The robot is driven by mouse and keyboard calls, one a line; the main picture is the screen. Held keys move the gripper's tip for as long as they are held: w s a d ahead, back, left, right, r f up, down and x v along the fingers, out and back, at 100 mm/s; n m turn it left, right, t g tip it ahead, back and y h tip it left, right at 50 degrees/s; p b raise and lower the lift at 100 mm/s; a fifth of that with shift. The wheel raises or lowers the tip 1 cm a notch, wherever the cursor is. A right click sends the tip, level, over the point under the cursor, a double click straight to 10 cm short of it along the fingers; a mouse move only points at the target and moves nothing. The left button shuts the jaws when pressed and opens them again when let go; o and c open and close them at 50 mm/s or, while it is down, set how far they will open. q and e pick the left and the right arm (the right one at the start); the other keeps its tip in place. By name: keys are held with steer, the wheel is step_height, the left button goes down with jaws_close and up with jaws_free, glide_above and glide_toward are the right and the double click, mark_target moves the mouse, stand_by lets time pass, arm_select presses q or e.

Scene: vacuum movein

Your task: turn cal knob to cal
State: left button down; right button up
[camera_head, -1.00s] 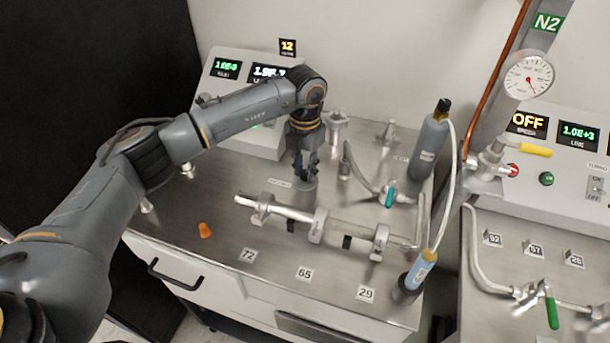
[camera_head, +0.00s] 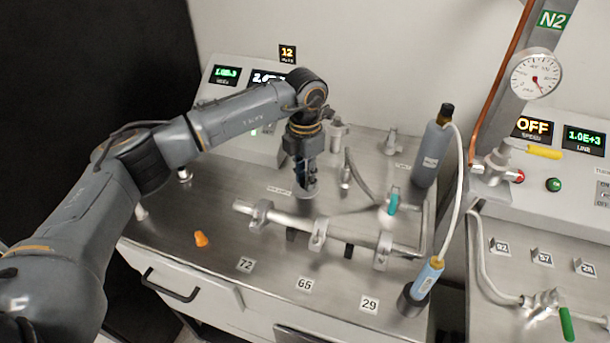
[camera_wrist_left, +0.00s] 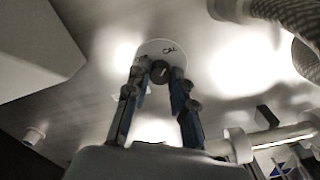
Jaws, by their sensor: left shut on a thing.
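The cal knob (camera_wrist_left: 160,71) is a small dark knob on a round pale dial plate (camera_wrist_left: 164,48) marked "CAL", seen in the left wrist view. The "CAL" lettering shows just beyond the knob, to its upper right. My left gripper (camera_wrist_left: 160,76) is shut on the knob, with a blue-sided finger on each side. In the head view my left gripper (camera_head: 306,186) points straight down at the plate on the metal bench top; the fingers hide the knob there. My right gripper is not in view.
Behind the gripper stands a panel with lit displays (camera_head: 225,74). A grey bottle (camera_head: 432,152) stands at right. The bench's left part is mostly clear.

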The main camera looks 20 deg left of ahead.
arm_select(q)
steer(key=shift+r, duration=0.1)
steer(key=c, duration=1.1)
jaws_free()
step_height(320, 180, up, 12)
steer(key=shift+f, duration=0.1)
